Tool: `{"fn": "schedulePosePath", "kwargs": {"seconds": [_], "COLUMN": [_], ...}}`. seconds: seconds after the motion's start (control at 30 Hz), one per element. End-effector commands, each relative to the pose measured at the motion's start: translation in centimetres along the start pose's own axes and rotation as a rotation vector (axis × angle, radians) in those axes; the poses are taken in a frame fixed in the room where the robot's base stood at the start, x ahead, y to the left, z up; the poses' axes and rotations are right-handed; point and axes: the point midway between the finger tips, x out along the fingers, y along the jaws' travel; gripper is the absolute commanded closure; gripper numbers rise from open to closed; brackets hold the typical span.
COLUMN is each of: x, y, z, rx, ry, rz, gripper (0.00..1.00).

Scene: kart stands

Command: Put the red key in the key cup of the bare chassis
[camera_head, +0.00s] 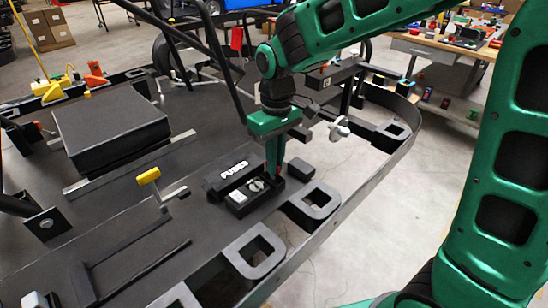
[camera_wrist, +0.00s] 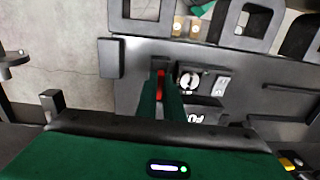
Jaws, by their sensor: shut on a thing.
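My gripper (camera_head: 274,172) points straight down over the right end of a small open black box on the bare chassis (camera_head: 110,235). In the wrist view my gripper (camera_wrist: 161,76) is shut on the red key (camera_wrist: 161,88), which shows as a red strip between the green fingers. The open box (camera_head: 238,212) holds a round silver part and a pale block; its lid reads "FUSES" (camera_head: 233,169). The fingertips are at the box's end compartment. I cannot tell whether this is the key cup, or whether the key is inside or just above it.
A black block (camera_head: 315,199) stands right of the box, near the chassis rim with its square loops (camera_head: 255,253). A yellow-handled lever (camera_head: 149,176) stands to the left. A raised black box (camera_head: 109,130) lies farther back. A workbench (camera_head: 440,45) is at back right.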

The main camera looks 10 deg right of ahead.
Motion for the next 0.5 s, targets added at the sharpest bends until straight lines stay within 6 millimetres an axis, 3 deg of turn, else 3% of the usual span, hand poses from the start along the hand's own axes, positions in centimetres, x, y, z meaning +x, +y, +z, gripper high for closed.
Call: {"fn": "schedulePosePath", "kwargs": {"seconds": [0.37, 0.4, 0.5], "x": [0.17, 0.16, 0.16], "y": [0.00, 0.00, 0.00], "z": [0.00, 0.00, 0.00], "rx": [0.000, 0.000, 0.000], "ry": [0.000, 0.000, 0.000], "rz": [0.000, 0.000, 0.000], "gripper": [1.00, 0.88, 0.71]}}
